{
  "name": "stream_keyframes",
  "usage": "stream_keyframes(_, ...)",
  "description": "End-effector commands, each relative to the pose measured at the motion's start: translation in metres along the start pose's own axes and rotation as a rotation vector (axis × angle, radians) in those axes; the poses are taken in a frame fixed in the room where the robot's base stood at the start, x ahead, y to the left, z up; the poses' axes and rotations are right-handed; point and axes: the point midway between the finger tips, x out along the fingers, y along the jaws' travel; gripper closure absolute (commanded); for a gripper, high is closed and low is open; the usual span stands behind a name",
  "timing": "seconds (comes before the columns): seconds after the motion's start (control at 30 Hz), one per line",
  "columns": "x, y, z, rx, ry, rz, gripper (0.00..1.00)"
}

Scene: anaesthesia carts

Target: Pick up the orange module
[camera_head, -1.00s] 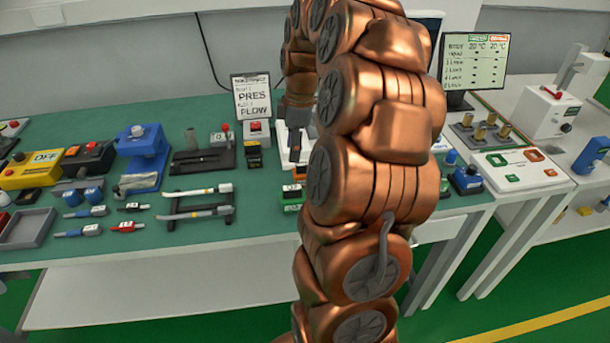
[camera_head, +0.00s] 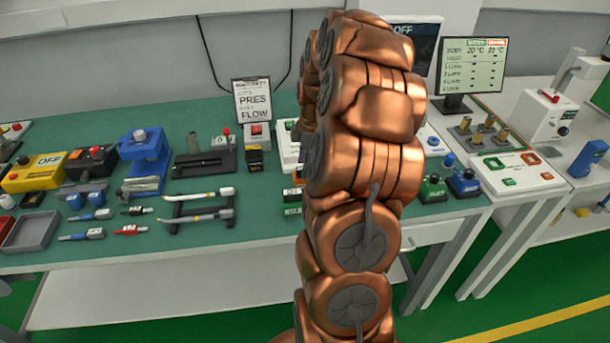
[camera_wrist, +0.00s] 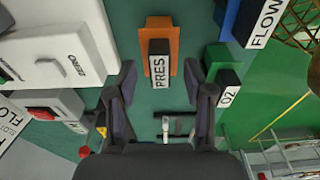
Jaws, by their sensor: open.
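The orange module (camera_wrist: 159,27) shows in the wrist view at upper centre. It is an orange block with a black part labelled PRES on its front. My gripper (camera_wrist: 160,76) is open, with one dark finger on each side of the lower, labelled part of the module in the picture. I see no clear contact, and cannot tell how deep the module sits between the fingers. In the head view my copper arm hides the gripper, and I cannot make out the module there.
In the wrist view a green module (camera_wrist: 219,60) labelled O2 stands close to the right finger, with a blue FLOW module (camera_wrist: 230,18) beyond. A white box (camera_wrist: 66,45) lies to the left. The head view shows a crowded green bench (camera_head: 110,240).

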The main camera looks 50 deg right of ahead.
Motion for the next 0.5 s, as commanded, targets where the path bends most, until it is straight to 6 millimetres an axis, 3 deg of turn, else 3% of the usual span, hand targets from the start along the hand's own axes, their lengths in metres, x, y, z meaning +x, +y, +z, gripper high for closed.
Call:
stream_keyframes(0.13,0.016,-0.001,0.000,0.001,0.000,-0.005,0.48)
stream_keyframes(0.37,0.018,0.000,0.000,0.000,0.000,0.000,0.48)
stream_keyframes(0.5,0.018,0.000,0.000,0.000,0.000,0.000,0.60)
